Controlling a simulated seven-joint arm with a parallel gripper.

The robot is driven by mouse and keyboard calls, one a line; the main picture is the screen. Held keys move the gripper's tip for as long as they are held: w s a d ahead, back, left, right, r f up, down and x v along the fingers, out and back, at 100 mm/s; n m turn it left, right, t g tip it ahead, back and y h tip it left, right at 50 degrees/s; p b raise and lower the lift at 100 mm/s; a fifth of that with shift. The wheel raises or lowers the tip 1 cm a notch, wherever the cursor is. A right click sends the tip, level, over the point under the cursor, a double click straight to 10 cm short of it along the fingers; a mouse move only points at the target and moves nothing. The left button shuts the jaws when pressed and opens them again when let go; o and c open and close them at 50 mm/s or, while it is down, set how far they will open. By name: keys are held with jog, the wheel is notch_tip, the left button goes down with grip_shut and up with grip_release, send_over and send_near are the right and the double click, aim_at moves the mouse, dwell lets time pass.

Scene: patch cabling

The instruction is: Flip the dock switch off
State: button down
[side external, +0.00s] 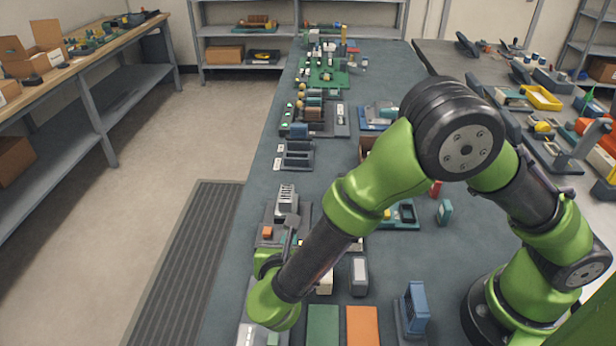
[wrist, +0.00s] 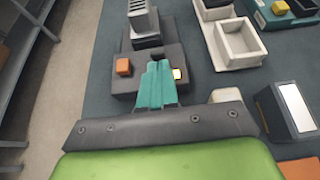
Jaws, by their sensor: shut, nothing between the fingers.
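The dock is a dark grey base (wrist: 125,83) with a ridged silver block (wrist: 143,22) standing at its far end. It also shows in the side external view as a grey base (side external: 270,216) beside my arm. An orange block (wrist: 123,66) sits on its left and a small pale, yellow-edged piece (wrist: 179,74) on its right. My gripper (wrist: 157,66) has its teal fingers together and empty, over the middle of the dock base. In the side external view my gripper (side external: 288,240) is low beside the dock. The fingers cover part of the base; I cannot make out the switch or its position.
A grey box with a pale top (wrist: 292,108) stands at the right. Green (side external: 322,326) and orange (side external: 362,326) panels lie at the table's near end. The table's left edge is close to the dock.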

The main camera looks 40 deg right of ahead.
jog(key=shift+w+d+r, duration=0.1)
jog(key=shift+w+d, duration=0.1)
jog(key=shift+w, duration=0.05)
jog(key=shift+w+d+r+g+y, duration=0.35)
jog(key=shift+r+g+y, duration=0.1)
jog(key=shift+g+y, duration=0.35)
dwell(0.5)
jog(key=shift+w+d+r+g+y, duration=0.2)
jog(key=shift+d+r+g+y, duration=0.05)
jog(key=shift+g+y, duration=0.15)
jog(key=shift+w+d+r+g+y, duration=0.2)
jog(key=shift+w+d+g+y, duration=0.1)
jog(key=shift+g+y, duration=0.3)
jog(key=shift+w+d+r+g+y, duration=0.15)
jog(key=shift+w+d+g+y, duration=0.15)
jog(key=shift+g+y, duration=0.3)
jog(key=shift+r, duration=0.8)
